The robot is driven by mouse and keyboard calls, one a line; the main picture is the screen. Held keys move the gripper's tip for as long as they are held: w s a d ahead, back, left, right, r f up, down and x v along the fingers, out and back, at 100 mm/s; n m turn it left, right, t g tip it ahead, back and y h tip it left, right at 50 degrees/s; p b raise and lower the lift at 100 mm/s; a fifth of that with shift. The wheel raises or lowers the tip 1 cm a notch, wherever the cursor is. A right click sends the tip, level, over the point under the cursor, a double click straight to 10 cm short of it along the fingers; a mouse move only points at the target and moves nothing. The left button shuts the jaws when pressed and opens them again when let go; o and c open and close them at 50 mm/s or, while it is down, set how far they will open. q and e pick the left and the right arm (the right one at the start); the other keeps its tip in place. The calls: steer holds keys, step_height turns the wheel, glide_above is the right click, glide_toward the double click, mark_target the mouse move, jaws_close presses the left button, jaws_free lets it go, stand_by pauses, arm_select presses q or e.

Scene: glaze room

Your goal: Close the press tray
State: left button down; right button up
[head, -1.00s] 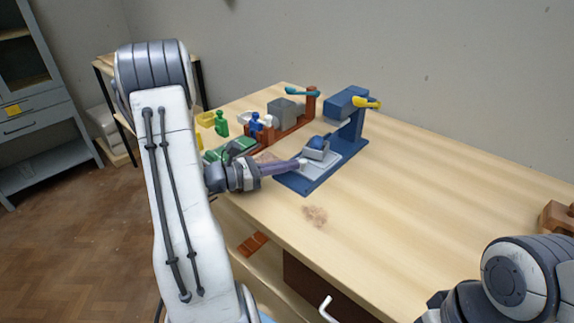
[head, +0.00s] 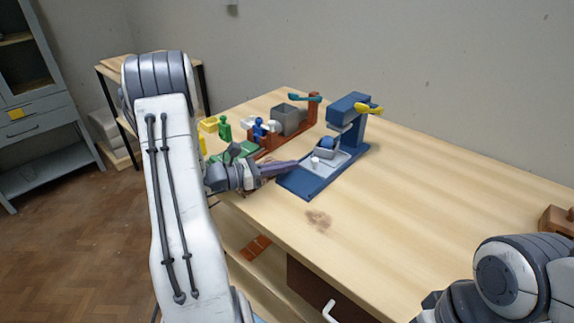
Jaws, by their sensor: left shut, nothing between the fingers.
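The blue press (head: 352,130) with a yellow handle (head: 369,109) stands on the table. Its light grey tray (head: 338,165) lies on the blue base, partly out in front of the press head, with a white knob (head: 315,161) at its near side. A grey box with a blue round piece (head: 327,145) in it sits on the tray. My left gripper (head: 293,164) is shut and empty, its tips just left of the knob; I cannot tell whether they touch. My right gripper is out of the picture; only part of that arm shows.
A red-brown press (head: 311,110) with a teal handle (head: 306,98) and a grey box (head: 289,119) stands behind. Small green and blue bottles (head: 225,130) and a green item stand left. A brown wooden object (head: 556,220) is far right. The front right tabletop (head: 420,200) is clear.

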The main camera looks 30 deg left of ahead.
arm_select(q)
steer(key=v, duration=0.9)
steer(key=shift+s+a+r+b, duration=0.1)
steer(key=shift+s+a+b, duration=0.1)
steer(key=shift+b, duration=0.15)
steer(key=shift+s+r, duration=0.15)
steer(key=shift+s, duration=0.05)
step_height(320, 180, up, 8)
steer(key=w+d+g+y+p, duration=0.2)
steer(key=w+g+y+p, duration=0.1)
steer(key=g+y+p, duration=0.3)
steer(key=shift+g+h, duration=0.5)
steer(key=shift+g, duration=0.1)
steer(key=b+x, duration=0.1)
steer(key=x, duration=0.8)
steer(key=shift+s+f, duration=0.1)
steer(key=shift+f, duration=0.1)
steer(key=shift+w+d+f+p, duration=0.1)
steer(key=shift+w+d+p, duration=0.2)
steer(key=shift+w+d, duration=1)
steer(key=shift+w, duration=0.45)
